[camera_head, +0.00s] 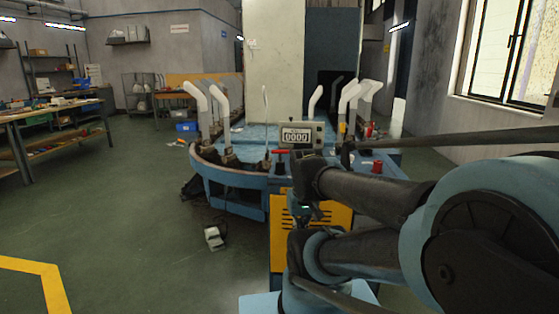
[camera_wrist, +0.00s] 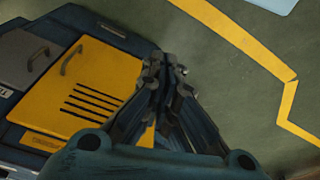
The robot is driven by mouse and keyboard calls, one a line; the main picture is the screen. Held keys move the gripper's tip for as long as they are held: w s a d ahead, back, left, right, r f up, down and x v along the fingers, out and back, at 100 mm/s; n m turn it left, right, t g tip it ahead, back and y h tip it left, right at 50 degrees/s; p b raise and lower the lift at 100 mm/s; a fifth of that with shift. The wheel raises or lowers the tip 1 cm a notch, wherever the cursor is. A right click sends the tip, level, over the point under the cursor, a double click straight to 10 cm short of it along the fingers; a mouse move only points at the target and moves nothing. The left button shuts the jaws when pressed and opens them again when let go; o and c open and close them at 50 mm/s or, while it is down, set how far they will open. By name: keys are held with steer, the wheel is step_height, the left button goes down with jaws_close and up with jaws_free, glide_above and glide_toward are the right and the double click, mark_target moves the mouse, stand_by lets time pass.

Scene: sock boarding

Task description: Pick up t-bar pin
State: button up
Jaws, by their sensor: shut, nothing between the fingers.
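My gripper (camera_wrist: 165,70) is shut and empty in the wrist view, with its fingertips together over the green floor beside a yellow cabinet door. In the head view the dark end of my arm hangs in front of the blue machine, and its fingers are hard to make out. A small red bar (camera_head: 280,151) lies crosswise at the machine's edge, just left of the counter box; it may be the t-bar pin, but it is too small to be sure. It is up and to the left of my arm's end. The wrist view does not show it.
The blue machine (camera_head: 235,193) carries several upright white sock forms (camera_head: 221,103). A counter box (camera_head: 300,135) and a red knob (camera_head: 377,167) are close to my arm. The yellow door (camera_wrist: 85,90) has a raised handle. A pedal (camera_head: 214,238) lies on otherwise open floor at left.

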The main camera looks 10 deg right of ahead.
steer(key=o, duration=0.4)
steer(key=shift+s+r, duration=0.2)
steer(key=o, duration=1.7)
steer(key=w+r, duration=0.1)
steer(key=r, duration=0.1)
steer(key=w+r, duration=0.3)
steer(key=r, duration=0.2)
steer(key=shift+w, duration=0.2)
steer(key=shift+o, duration=0.2)
step_height(320, 180, up, 22)
steer(key=m+g, duration=0.1)
steer(key=g, duration=0.1)
glide_above(280, 153)
steer(key=d, duration=0.1)
steer(key=f, duration=1.1)
steer(key=shift+w+f, duration=0.1)
steer(key=shift+w, duration=0.3)
steer(key=shift+a+f, duration=0.2)
steer(key=shift+f, duration=1.2)
steer(key=shift+a+f, duration=0.15)
steer(key=shift+f, duration=1.25)
